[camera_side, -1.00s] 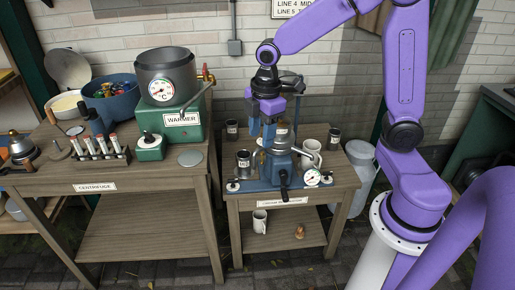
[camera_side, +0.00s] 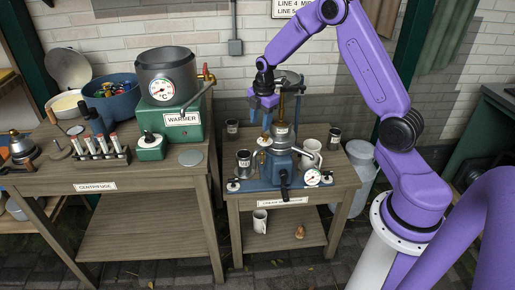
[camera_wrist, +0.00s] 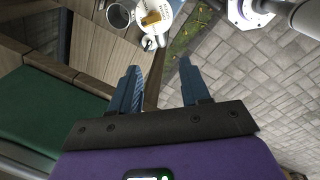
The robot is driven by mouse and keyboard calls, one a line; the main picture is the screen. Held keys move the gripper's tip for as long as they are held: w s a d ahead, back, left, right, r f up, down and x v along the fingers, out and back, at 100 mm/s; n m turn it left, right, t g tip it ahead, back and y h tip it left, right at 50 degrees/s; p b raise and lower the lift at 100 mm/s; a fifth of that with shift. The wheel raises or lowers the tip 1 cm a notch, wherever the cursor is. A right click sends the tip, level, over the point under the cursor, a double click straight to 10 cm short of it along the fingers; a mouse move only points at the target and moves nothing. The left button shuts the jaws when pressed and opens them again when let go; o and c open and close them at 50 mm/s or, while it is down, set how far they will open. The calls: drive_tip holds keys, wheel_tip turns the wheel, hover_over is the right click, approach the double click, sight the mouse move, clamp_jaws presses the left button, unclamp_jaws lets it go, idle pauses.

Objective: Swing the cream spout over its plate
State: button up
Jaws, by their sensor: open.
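The cream separator (camera_side: 283,160) stands on the labelled right-hand table, with a blue base, a metal bowl on top and a brass rod. A small pale and brass part (camera_side: 264,142) sticks out at its left side; I cannot tell whether this is the cream spout. A metal can (camera_side: 244,160) stands left of the separator, and I cannot make out the plate. My gripper (camera_side: 266,130) is above the separator's left side, open and apparently empty. In the wrist view its two blue fingers (camera_wrist: 159,66) are spread, with a grey cup (camera_wrist: 118,15) beyond them.
Another dark can (camera_side: 232,128) is at the back left.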

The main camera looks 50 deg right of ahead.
sight(257, 149)
drive_tip(key=f, duration=0.4)
drive_tip(key=w+f, duration=0.1)
drive_tip(key=f, duration=0.7)
drive_tip(key=shift+w+f, duration=0.2)
drive_tip(key=shift+f, duration=0.1)
clamp_jaws()
